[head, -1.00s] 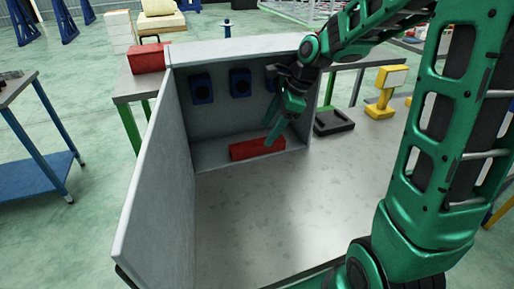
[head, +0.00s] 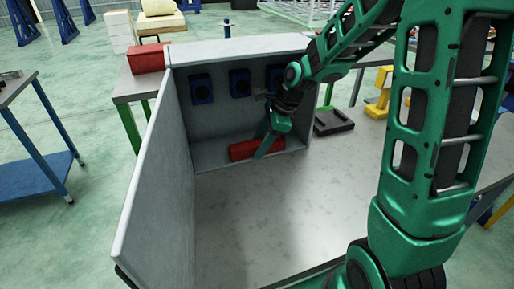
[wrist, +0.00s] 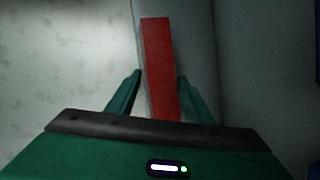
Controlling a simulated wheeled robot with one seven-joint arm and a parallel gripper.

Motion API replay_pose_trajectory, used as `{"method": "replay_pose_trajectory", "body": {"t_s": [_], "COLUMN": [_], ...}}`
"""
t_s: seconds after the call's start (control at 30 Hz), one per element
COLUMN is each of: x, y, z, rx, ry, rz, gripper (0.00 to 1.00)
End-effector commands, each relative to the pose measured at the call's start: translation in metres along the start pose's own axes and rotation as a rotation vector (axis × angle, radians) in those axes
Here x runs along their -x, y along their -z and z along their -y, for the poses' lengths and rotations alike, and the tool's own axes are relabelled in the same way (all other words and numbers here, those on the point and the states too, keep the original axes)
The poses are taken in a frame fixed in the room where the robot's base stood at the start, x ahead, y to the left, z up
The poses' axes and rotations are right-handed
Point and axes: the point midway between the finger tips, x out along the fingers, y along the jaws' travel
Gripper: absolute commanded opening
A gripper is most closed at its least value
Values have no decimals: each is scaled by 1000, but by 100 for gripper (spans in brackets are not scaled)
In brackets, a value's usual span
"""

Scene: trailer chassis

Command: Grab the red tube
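The red tube (head: 242,151) is a long red bar with flat faces. It lies at the foot of the grey back panel, on the ledge inside the chassis box. In the wrist view the red tube (wrist: 159,65) runs up the picture between my fingers. My gripper (head: 262,148) is green and points down at the tube's right part. In the wrist view my gripper (wrist: 160,88) is open, one finger on each side of the tube. A gap shows on the left side; whether the right finger touches is unclear. The tube's near end is hidden by the gripper body.
Grey panels (head: 157,165) stand at the left and back of the metal table (head: 270,215). Blue fittings (head: 240,84) sit on the back panel above the tube. A red box (head: 149,58) stands behind at left. A black tray (head: 333,122) lies right of the box. The front surface is clear.

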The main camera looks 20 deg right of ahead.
Motion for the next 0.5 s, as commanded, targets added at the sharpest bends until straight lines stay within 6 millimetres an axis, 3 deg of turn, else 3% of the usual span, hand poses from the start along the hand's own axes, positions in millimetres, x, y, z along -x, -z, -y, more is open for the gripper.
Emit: {"method": "replay_pose_trajectory", "body": {"t_s": [0.03,0.17,0.2,0.5], "x": [0,0,0,2], "y": [0,0,0,-1], "z": [0,0,0,1], "rx": [0,0,0,1], "ry": [0,0,0,2], "rz": [0,0,0,1], "gripper": [33,2,0,0]}}
